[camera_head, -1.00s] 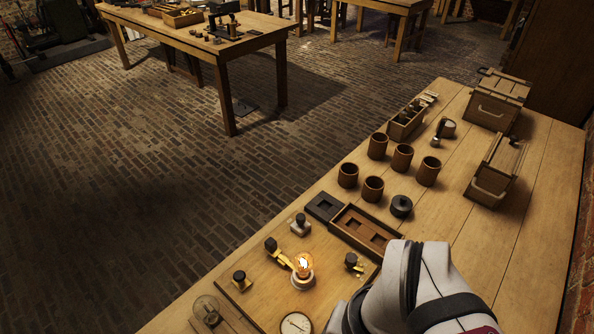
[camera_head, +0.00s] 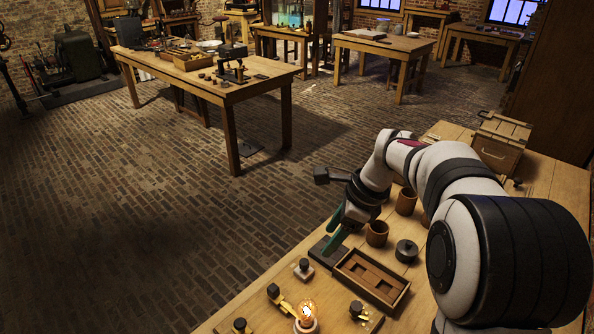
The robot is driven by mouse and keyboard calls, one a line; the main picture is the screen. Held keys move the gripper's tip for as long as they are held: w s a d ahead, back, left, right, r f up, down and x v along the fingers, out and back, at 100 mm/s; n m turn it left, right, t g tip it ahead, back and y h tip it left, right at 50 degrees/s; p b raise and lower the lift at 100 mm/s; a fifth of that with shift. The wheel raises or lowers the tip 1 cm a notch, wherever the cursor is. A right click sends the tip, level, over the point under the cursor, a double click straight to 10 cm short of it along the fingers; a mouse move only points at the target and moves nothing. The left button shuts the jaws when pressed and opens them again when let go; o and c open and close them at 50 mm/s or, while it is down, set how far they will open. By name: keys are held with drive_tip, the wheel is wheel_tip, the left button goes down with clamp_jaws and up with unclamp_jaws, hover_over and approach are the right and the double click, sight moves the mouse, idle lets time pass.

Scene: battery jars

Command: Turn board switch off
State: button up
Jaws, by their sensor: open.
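The wooden board (camera_head: 345,327) lies at the bottom of the view, cut off by the frame edge. On it, a brass part with a black knob (camera_head: 273,291), which looks like the switch, sits left of a glowing bulb (camera_head: 306,312). The brass arm runs from the knob toward the bulb, and the bulb is lit. Another black-knobbed brass terminal (camera_head: 356,309) is to the right, and one (camera_head: 240,325) to the lower left.
A wooden tray with square recesses (camera_head: 348,262) lies just beyond the board. A small black-knobbed piece (camera_head: 304,267) stands near the table's left edge. Brown cups (camera_head: 377,234) and a black lidded round piece (camera_head: 406,250) stand beyond. A crate (camera_head: 500,142) is at the back right.

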sight(305, 262)
drive_tip(key=w+a+f, duration=0.1)
drive_tip(key=w+f, duration=0.1)
drive_tip(key=f, duration=0.3)
drive_tip(key=w+a+f+m, duration=0.1)
drive_tip(key=w+a+f, duration=0.1)
drive_tip(key=f, duration=0.4)
drive_tip(key=w+a+f+m, duration=0.1)
drive_tip(key=w+f, duration=0.2)
drive_tip(key=f, duration=0.2)
drive_tip(key=shift+a+f, duration=0.15)
drive_tip(key=shift+f, duration=0.2)
clamp_jaws()
